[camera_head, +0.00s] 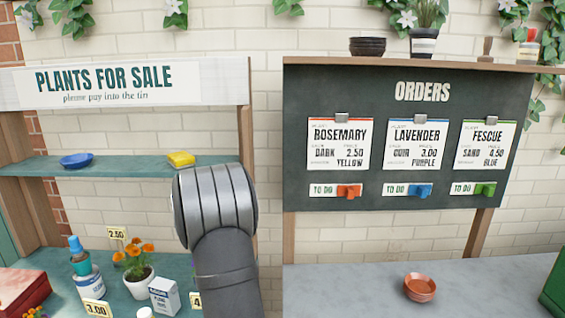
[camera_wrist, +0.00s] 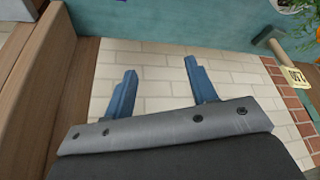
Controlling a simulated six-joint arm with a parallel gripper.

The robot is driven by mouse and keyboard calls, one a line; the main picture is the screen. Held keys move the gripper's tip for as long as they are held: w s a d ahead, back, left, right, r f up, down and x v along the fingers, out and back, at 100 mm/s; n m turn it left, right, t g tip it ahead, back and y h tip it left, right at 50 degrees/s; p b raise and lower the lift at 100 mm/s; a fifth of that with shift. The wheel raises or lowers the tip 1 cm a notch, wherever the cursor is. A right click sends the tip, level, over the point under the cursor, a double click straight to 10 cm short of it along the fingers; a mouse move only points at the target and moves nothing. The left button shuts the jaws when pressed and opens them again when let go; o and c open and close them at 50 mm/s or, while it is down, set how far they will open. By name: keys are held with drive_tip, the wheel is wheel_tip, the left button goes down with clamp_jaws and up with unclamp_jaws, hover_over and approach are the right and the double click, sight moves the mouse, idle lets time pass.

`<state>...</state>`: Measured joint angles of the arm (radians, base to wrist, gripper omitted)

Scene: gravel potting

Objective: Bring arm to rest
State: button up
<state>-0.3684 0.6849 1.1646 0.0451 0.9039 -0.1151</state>
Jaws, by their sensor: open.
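My arm (camera_head: 220,230) rises from the bottom of the head view, in front of the plant stand. Its grey rounded joint covers part of the teal shelf and counter. My gripper shows in the wrist view (camera_wrist: 158,85). Its two blue fingers are spread apart with nothing between them. Behind the fingers is a pale brick wall (camera_wrist: 165,65). The fingers themselves are not visible in the head view.
A terracotta saucer (camera_head: 420,288) lies on the grey bench (camera_head: 350,292) under the orders board (camera_head: 420,140).

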drive_tip(key=d+f+m, duration=0.1)
drive_tip(key=d+f, duration=0.1)
drive_tip(key=d, duration=0.3)
drive_tip(key=s+d+f+m+h, duration=0.1)
drive_tip(key=d+f, duration=0.2)
drive_tip(key=d, duration=0.2)
drive_tip(key=d+f+m, duration=0.1)
drive_tip(key=d+f, duration=0.2)
drive_tip(key=d, duration=0.2)
drive_tip(key=shift+s+d+m+h, duration=0.1)
drive_tip(key=shift+s+m+h, duration=0.05)
drive_tip(key=shift+m+h, duration=0.2)
drive_tip(key=shift+m, duration=0.75)
drive_tip(key=s+d+f, duration=0.2)
drive_tip(key=d, duration=0.2)
drive_tip(key=s+d+f, duration=0.2)
drive_tip(key=d, duration=0.3)
drive_tip(key=s+d+f, duration=0.2)
drive_tip(key=d+f, duration=0.1)
drive_tip(key=d, duration=0.2)
drive_tip(key=shift+s+d+f, duration=0.1)
drive_tip(key=shift+s+d, duration=0.05)
drive_tip(key=shift+s, duration=0.25)
